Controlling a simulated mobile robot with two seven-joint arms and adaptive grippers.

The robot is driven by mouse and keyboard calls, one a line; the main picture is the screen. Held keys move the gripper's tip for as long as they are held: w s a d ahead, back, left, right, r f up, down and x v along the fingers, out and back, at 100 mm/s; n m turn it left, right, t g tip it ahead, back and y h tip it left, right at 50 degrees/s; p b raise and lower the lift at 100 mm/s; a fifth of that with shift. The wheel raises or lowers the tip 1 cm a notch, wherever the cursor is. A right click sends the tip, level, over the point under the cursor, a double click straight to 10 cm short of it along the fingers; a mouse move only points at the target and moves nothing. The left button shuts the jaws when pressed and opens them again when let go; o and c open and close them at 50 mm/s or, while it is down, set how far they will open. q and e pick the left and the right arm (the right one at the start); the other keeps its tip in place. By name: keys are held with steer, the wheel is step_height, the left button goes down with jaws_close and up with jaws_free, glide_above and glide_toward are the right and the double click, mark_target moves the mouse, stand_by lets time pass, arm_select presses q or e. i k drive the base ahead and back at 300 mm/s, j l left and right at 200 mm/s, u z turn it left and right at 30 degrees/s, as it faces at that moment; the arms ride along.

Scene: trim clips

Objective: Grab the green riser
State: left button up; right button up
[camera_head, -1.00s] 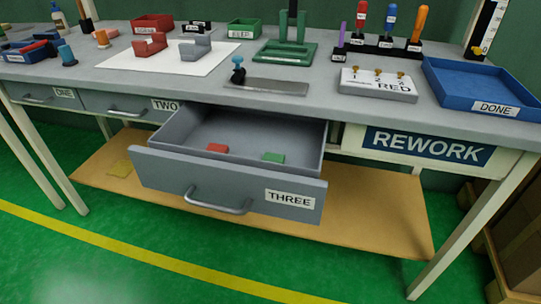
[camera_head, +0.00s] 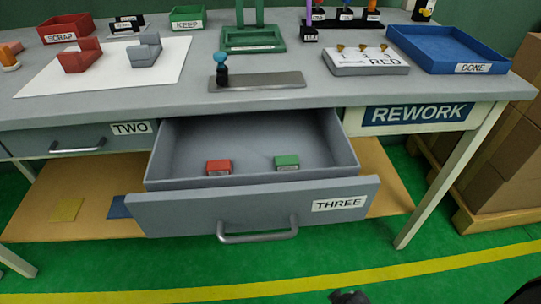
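A small green block (camera_head: 287,162), which fits the green riser, lies in the open drawer marked THREE (camera_head: 250,207), right of the middle. A similar red block (camera_head: 219,167) lies to its left in the same drawer. A dark part that looks like the tip of my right gripper (camera_head: 350,297) just shows at the bottom edge, in front of and below the drawer, well apart from the green block. Its fingers cannot be made out. My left gripper is not in view.
The drawer front and its handle (camera_head: 258,236) stick out from the bench. Boxes (camera_head: 505,160) stand at right.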

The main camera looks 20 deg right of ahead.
mark_target(286, 162)
steer(key=j+z, duration=0.15)
steer(key=z, duration=0.25)
steer(key=i+j+z, duration=0.1)
steer(key=z, duration=0.35)
steer(key=j+z, duration=0.25)
steer(key=z, duration=0.15)
